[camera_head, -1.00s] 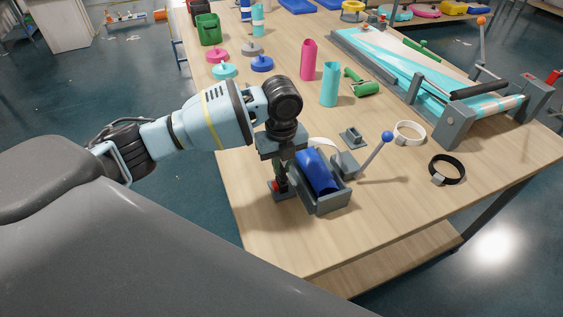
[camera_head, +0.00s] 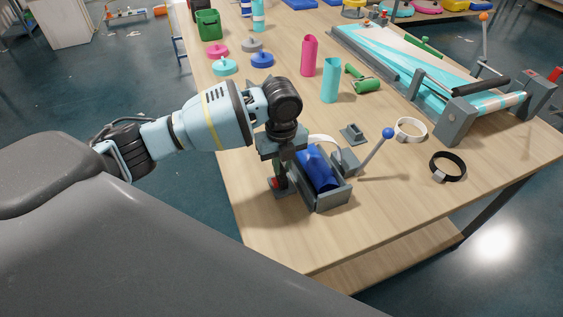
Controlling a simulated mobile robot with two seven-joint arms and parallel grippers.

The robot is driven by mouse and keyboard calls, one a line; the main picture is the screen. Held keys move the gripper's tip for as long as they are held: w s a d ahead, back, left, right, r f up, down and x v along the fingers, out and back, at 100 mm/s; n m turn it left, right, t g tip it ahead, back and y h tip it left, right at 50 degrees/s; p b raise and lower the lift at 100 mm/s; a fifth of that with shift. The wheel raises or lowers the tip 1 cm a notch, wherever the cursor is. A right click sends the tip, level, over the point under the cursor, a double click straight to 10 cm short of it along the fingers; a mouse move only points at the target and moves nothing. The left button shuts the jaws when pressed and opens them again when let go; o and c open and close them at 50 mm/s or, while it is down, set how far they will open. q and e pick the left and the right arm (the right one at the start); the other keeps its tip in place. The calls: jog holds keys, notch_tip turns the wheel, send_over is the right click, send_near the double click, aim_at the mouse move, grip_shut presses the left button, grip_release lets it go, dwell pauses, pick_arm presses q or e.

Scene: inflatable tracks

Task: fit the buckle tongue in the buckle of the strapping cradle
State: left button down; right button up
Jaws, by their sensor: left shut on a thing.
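The strapping cradle (camera_head: 332,200) is a grey open box near the table's front left edge, with a blue roll (camera_head: 316,171) lying in it. A white strap (camera_head: 325,140) arches over from the far side of the cradle toward my left gripper (camera_head: 281,166). My left gripper points down at the cradle's left side and is shut on the strap end, where the buckle tongue is mostly hidden by the fingers. A small red part (camera_head: 277,183), apparently on the buckle, shows just below the fingers. I cannot tell whether tongue and buckle touch. My right gripper is not in view.
A lever with a blue ball knob (camera_head: 389,133) leans up right of the cradle. The table's front right is bare.

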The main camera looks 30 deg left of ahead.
pick_arm(q)
jog(key=shift+f, duration=0.25)
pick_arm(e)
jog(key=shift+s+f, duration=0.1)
pick_arm(q)
jog(key=c, duration=1.4)
grip_release()
jog(key=shift+o, duration=0.2)
jog(key=shift+r+p, duration=0.5)
jog(key=shift+r, duration=3.05)
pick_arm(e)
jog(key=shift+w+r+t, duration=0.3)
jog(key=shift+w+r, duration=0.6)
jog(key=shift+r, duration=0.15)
